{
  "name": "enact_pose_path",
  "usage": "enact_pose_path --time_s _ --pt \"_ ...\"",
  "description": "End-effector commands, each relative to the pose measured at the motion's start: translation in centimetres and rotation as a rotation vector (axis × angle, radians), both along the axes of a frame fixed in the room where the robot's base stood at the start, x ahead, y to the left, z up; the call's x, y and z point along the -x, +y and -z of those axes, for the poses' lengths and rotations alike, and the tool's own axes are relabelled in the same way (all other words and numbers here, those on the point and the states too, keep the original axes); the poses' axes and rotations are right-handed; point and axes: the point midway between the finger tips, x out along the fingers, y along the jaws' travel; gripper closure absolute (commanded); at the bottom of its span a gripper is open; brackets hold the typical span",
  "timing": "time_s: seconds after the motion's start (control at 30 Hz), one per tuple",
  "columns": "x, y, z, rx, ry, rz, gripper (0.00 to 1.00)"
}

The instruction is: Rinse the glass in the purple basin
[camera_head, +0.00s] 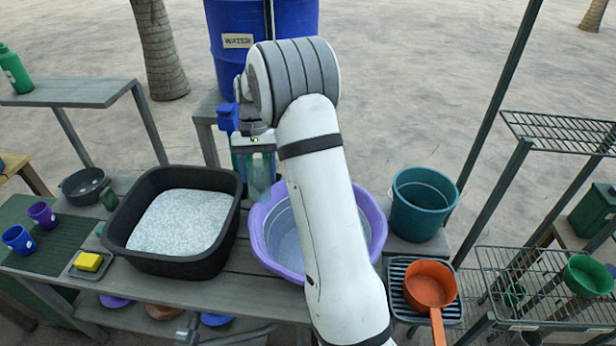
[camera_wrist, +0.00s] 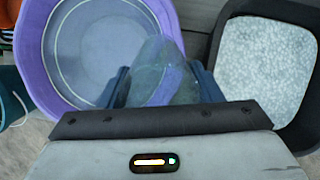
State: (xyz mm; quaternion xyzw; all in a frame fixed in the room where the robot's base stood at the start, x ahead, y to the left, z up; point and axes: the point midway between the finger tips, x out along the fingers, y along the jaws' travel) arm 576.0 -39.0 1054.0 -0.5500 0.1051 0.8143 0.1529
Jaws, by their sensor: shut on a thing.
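The glass (camera_wrist: 160,72) is clear and slightly tinted. My gripper (camera_wrist: 160,84) is shut on it, with a dark blue finger on each side. In the head view the glass (camera_head: 260,176) is held above the back left rim of the purple basin (camera_head: 258,236), partly overlapping it. The basin stands on the grey table with liquid in it, and my arm covers its middle. The basin (camera_wrist: 38,52) is also at upper left in the wrist view. In the head view my gripper is mostly hidden around the wrist, and I cannot tell whether the glass touches the basin.
A black tub (camera_head: 115,232) with pale speckled contents stands just left of the basin. A teal bucket (camera_head: 421,215) is to its right. An orange pan (camera_head: 430,284) sits on a rack at front right. A blue water barrel (camera_head: 225,62) stands behind. Cups and a yellow sponge (camera_head: 88,262) are at left.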

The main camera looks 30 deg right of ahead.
Motion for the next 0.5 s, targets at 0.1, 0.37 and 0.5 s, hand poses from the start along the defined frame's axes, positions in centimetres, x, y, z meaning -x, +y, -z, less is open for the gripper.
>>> enact_pose_path --time_s 0.1,0.37,0.5 --pt "2.3 -3.9 -0.3 0.049 -0.109 0.078 0.69" --pt "6.8 -9.5 -0.5 0.146 -0.297 0.196 0.69" --pt "7.8 -10.5 -0.6 0.167 -0.338 0.218 0.69"
